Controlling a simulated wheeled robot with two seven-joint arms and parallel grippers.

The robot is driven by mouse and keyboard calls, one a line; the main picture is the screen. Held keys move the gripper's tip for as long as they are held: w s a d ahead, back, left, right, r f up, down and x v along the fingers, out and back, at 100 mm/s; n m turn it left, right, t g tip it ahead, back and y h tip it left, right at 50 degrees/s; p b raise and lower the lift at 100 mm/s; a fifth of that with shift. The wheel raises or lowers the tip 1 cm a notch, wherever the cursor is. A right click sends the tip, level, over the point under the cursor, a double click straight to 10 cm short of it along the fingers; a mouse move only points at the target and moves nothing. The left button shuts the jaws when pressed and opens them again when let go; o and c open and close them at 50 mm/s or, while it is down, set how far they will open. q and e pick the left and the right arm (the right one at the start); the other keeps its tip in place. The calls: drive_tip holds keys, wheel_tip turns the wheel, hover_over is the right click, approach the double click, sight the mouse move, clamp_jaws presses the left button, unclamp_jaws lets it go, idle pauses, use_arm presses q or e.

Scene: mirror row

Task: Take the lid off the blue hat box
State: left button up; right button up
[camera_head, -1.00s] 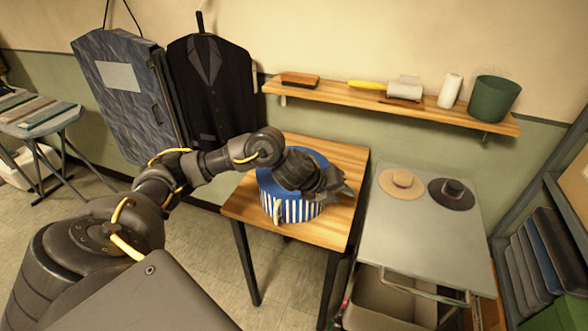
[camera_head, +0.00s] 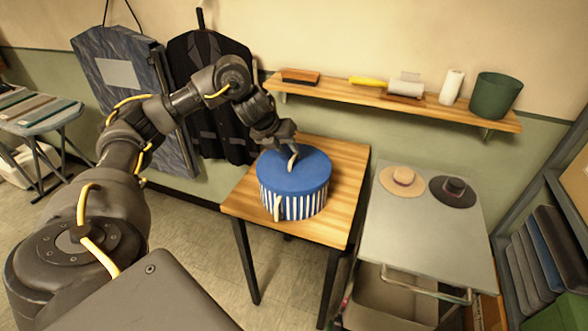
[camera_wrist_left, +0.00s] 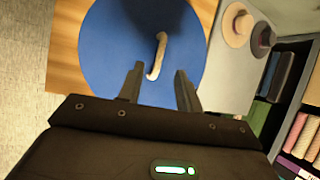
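The hat box (camera_head: 305,202) stands upright on a small wooden table. It has blue and white striped sides and a plain blue lid (camera_head: 305,177) sitting on top. A cream cord or ribbon loop (camera_head: 292,158) stands on the lid, and it also shows in the left wrist view (camera_wrist_left: 157,55). My left gripper (camera_head: 279,153) is above the lid at its far left part. In the left wrist view the two fingers (camera_wrist_left: 157,82) are apart, with nothing held, and the loop lies just beyond and between their tips. My right gripper is not in view.
The wooden table (camera_head: 335,217) has bare room around the box. A wall shelf (camera_head: 400,103) holds a brush, a lint roller and a green pot. A grey table (camera_head: 425,245) with two hats stands to the right. A dark jacket (camera_head: 208,60) and garment bag hang behind my arm.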

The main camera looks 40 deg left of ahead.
sight(292, 155)
use_arm(q)
drive_tip(key=shift+w+f, duration=0.25)
drive_tip(key=shift+f, duration=0.1)
drive_tip(key=shift+w+f+p, duration=0.1)
drive_tip(key=shift+f+p, duration=0.2)
drive_tip(key=shift+p, duration=0.05)
drive_tip(key=p+x, duration=0.1)
drive_tip(key=x, duration=0.3)
drive_tip(key=shift+w+f, duration=0.2)
drive_tip(key=shift+s, duration=0.1)
clamp_jaws()
